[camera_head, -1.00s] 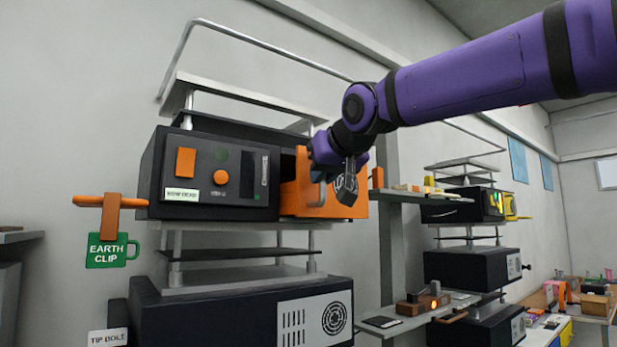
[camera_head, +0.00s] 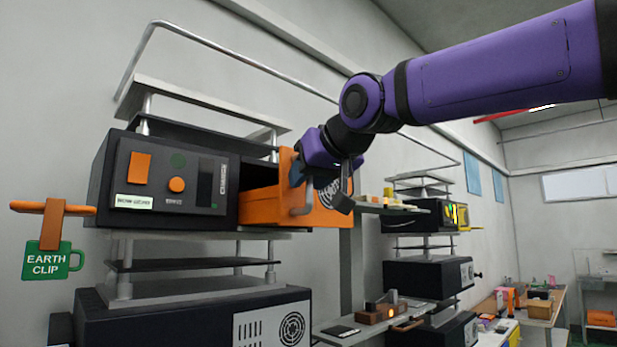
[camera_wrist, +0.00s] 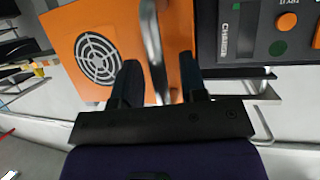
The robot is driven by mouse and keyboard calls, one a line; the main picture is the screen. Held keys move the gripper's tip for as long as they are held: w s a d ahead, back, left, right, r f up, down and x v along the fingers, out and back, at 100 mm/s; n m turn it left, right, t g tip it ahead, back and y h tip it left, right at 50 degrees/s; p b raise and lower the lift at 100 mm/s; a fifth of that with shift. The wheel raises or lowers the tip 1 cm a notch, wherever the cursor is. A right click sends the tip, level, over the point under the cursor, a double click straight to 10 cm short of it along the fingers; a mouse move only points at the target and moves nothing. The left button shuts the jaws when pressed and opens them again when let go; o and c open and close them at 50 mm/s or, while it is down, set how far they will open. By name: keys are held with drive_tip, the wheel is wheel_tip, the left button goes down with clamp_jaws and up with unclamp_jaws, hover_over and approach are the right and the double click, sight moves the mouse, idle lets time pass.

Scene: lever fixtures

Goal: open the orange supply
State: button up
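The orange supply (camera_head: 272,205) is a drawer-like orange box standing part way out of the right side of a black unit (camera_head: 115,170). Its front panel has a round grey fan grille; the grille also shows in the wrist view (camera_wrist: 98,58). A grey metal bar handle (camera_wrist: 153,45) stands on its front. My gripper (camera_wrist: 160,82) is at this front, with its two dark fingers apart on either side of the handle. Gaps show between fingers and handle in the wrist view. In the head view my gripper (camera_head: 322,182) covers part of the orange front.
The unit's face carries an orange switch (camera_head: 140,167) and an orange knob (camera_head: 176,185). A green "EARTH CLIP" mug (camera_head: 50,262) hangs at left from an orange peg. A shelf (camera_head: 385,209) with small items lies just right of my gripper. More black units stand behind it.

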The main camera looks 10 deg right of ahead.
drive_tip(key=shift+s, duration=0.1)
drive_tip(key=v, duration=1)
drive_tip(key=shift+s+r, duration=0.2)
